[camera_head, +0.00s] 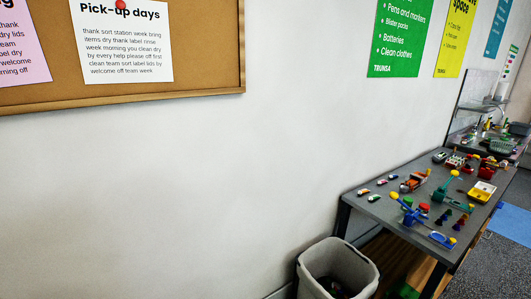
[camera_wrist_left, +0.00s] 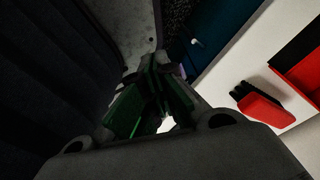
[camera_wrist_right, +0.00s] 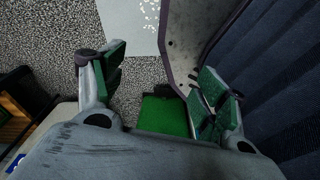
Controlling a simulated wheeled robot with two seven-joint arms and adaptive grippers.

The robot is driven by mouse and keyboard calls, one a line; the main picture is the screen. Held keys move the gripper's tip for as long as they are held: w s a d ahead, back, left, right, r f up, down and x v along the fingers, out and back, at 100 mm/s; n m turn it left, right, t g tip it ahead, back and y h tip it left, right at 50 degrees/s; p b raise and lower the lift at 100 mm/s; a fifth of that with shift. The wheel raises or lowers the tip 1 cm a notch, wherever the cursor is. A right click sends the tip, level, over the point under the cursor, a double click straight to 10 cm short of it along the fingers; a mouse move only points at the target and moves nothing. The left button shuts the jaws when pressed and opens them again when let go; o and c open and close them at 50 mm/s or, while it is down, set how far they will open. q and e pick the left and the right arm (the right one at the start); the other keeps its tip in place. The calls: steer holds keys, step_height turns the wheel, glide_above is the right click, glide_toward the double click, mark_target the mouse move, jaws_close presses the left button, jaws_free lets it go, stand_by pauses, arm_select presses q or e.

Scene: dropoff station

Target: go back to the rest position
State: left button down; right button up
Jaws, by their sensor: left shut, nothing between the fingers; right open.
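Neither gripper shows in the head view. In the left wrist view my left gripper (camera_wrist_left: 152,98) has its green-padded fingers drawn together with nothing held between them. In the right wrist view my right gripper (camera_wrist_right: 156,88) has its green-padded fingers spread apart and holds nothing. Speckled floor (camera_wrist_right: 50,35) shows beyond the right fingers. A green flat thing (camera_wrist_right: 163,115) shows beyond and between them, apart from the pads.
In the head view a grey table (camera_head: 365,205) with several small toys stands at the right against the white wall. A light grey bin (camera_head: 318,255) stands at its near left. A corkboard (camera_head: 215,50) hangs at upper left. A red thing (camera_wrist_left: 264,108) shows in the left wrist view.

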arm_select(q)
steer(key=s+a+r+p, duration=0.2)
steer(key=s+p, duration=0.3)
steer(key=s, duration=0.1)
steer(key=shift+s+r, duration=0.15)
steer(key=shift+s, duration=0.15)
arm_select(e)
steer(key=s+d+r, duration=0.2)
steer(key=s, duration=0.4)
steer(key=shift+s+r, duration=0.2)
steer(key=shift+s, duration=0.15)
arm_select(q)
steer(key=shift+a, duration=0.1)
